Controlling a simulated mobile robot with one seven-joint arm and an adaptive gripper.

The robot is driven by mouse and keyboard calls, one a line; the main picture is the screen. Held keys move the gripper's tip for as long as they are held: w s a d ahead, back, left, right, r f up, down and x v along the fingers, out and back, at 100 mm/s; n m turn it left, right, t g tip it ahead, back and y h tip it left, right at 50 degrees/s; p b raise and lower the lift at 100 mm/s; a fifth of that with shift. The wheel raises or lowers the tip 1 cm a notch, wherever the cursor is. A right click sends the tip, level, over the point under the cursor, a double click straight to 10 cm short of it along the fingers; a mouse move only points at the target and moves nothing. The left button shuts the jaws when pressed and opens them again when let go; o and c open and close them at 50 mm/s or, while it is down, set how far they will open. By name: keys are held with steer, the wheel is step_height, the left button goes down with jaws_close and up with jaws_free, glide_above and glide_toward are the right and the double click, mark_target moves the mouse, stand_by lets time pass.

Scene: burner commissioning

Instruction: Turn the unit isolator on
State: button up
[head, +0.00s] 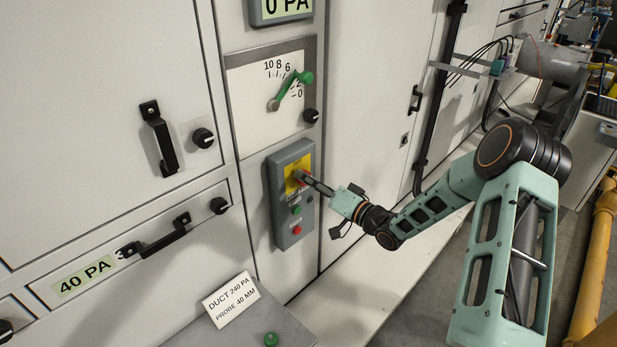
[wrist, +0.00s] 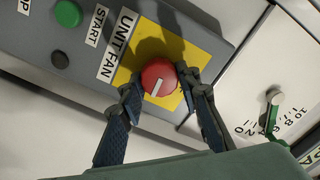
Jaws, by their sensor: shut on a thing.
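The unit isolator is a red rotary knob (wrist: 158,76) with a white pointer mark, set on a yellow plate (wrist: 146,46). In the wrist view the mark runs downward and slightly left. The yellow plate (head: 305,162) is at the top of a grey control box (head: 281,215) in the head view, where my fingers mostly hide the knob. My gripper (head: 304,178) reaches the box from the right. In the wrist view its two dark fingers (wrist: 163,88) are shut on the knob, one on each side.
Below the knob are a "UNIT FAN" label (wrist: 118,44), a "START" label (wrist: 94,27), and green (head: 296,210) and red (head: 297,230) buttons. A green-handled lever (head: 290,92) on a scale sits just above the box. A sloped ledge (head: 245,327) lies below, with a sign.

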steer(key=shift+f+m, duration=0.1)
steer(key=shift+m, duration=0.4)
steer(key=o, duration=1.2)
steer(key=shift+c, duration=0.2)
steer(key=v, duration=1.2)
